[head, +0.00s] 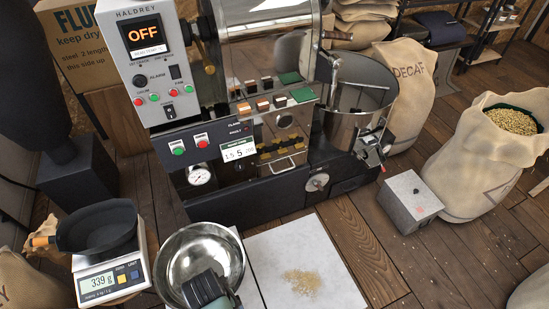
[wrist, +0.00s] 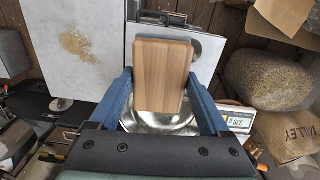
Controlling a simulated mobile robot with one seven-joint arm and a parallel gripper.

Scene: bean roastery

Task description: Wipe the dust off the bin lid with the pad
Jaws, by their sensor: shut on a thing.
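The pad (wrist: 163,75), with a flat wooden face towards the wrist camera, is held between the two blue fingers of my gripper (wrist: 160,80). The pad's wiping side is hidden. In the head view my gripper (head: 208,291) is at the bottom edge, over the metal bowl, and I cannot make out the pad there. The pale bin lid (head: 282,244) lies right of the bowl, with a tan patch of dust (head: 301,281) on it. In the wrist view the lid (wrist: 52,20) and dust (wrist: 79,44) are at the upper left, apart from the pad.
The shiny metal bowl (head: 202,257) is left of the lid. A scale (head: 110,279) bearing a black pan (head: 97,226) stands further left. The roaster (head: 250,120) rises behind the lid. A grey box (head: 409,204) and an open bean sack (head: 480,165) stand to the right.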

